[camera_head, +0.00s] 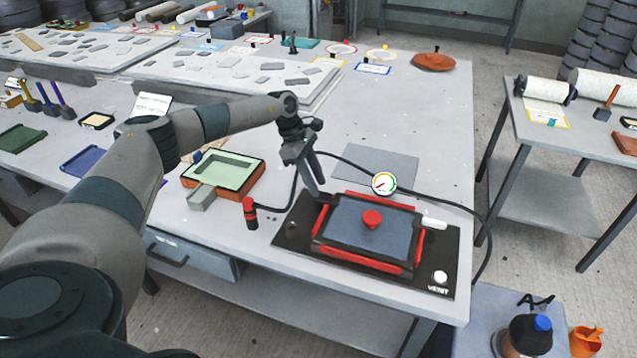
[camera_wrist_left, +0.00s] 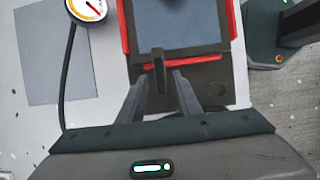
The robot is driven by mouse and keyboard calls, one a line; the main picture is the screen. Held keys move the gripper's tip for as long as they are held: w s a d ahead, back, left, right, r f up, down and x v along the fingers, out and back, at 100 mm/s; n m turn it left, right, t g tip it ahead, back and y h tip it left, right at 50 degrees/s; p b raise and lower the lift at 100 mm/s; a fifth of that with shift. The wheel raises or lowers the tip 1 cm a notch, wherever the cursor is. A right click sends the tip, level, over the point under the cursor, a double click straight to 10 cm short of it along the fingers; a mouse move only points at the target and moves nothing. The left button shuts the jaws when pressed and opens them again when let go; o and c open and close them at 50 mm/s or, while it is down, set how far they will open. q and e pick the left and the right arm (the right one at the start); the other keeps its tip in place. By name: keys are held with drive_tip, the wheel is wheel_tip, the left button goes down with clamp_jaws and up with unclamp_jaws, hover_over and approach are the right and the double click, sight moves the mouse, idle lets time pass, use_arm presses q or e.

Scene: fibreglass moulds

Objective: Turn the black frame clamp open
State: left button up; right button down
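In the left wrist view, the black clamp (camera_wrist_left: 158,68) is a narrow upright piece at the frame's near edge. My left gripper (camera_head: 321,194) reaches down at the frame's back left corner. In the left wrist view, its two fingers (camera_wrist_left: 160,88) stand apart on either side of the clamp, with gaps visible. Whether they touch it lower down is unclear. My right gripper is not in view.
A round gauge (camera_head: 384,183) with a black hose stands behind the frame. A red-handled fitting (camera_head: 250,212) and a green-topped mould (camera_head: 223,170) are to the left. A white cylinder (camera_head: 434,223) and white VENT knob (camera_head: 440,277) are to the right. A grey mat (camera_head: 375,163) lies behind.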

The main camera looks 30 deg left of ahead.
sight(324, 203)
use_arm(q)
drive_tip(key=shift+x, duration=1.25)
clamp_jaws()
